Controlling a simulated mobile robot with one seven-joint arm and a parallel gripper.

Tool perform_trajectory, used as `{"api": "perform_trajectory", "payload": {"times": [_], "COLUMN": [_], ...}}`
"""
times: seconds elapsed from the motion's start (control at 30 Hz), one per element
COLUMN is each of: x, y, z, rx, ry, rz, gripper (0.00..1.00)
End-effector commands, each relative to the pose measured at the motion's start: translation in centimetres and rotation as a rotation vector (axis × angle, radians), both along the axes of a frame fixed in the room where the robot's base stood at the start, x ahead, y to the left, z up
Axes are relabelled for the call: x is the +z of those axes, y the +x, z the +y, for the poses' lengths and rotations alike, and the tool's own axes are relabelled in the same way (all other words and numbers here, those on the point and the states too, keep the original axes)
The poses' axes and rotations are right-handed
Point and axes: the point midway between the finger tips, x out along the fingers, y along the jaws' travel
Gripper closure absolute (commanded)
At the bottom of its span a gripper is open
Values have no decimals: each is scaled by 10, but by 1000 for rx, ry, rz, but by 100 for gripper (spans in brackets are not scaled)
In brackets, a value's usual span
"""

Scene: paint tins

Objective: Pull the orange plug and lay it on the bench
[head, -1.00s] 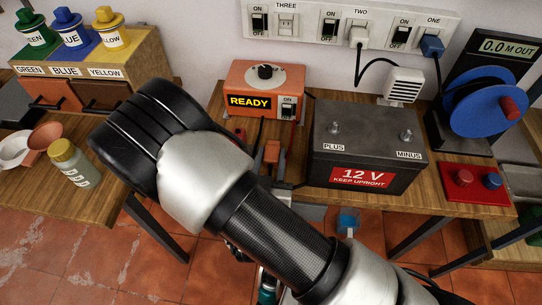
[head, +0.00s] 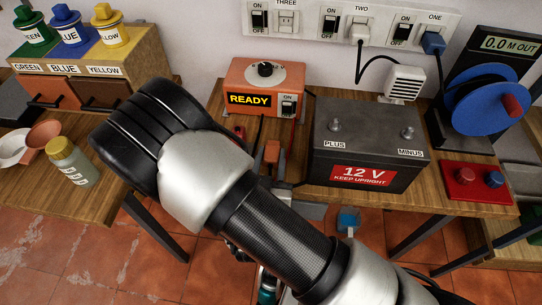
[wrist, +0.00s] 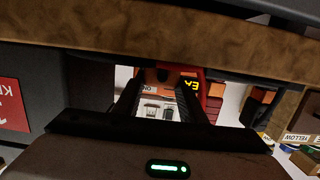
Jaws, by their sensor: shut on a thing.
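The orange plug (head: 272,152) is a small orange-brown block in the head view, in front of the orange charger and left of the battery. My gripper (head: 274,163) is shut on it, mostly hidden behind my arm. In the wrist view, the two dark fingers of my gripper (wrist: 161,88) stand either side of a dim reddish block between their tips. Socket THREE (head: 287,20) on the white strip is empty. The wooden bench (head: 440,200) lies under and around the plug; I cannot tell whether the plug touches it.
The charger (head: 266,86) reads READY. The 12 V battery (head: 368,145) stands close right of my gripper. A white plug (head: 360,35) and a blue plug (head: 433,43) sit in sockets TWO and ONE. A bottle (head: 70,163) stands on the left table. Little bench is free around my gripper.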

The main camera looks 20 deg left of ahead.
Motion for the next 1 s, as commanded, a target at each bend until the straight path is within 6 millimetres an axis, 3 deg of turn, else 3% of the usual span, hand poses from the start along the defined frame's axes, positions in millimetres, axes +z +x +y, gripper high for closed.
{"api": "perform_trajectory", "payload": {"times": [0.3,0.33,0.47,0.77,1.0], "x": [-7,-7,-6,-6,-2], "y": [0,0,0,-1,-31], "z": [0,0,0,0,-6], "rx": [0,0,0,1,3], "ry": [0,0,0,0,-1], "rz": [0,-1,0,1,2], "gripper": [90,61,41,41,41]}}
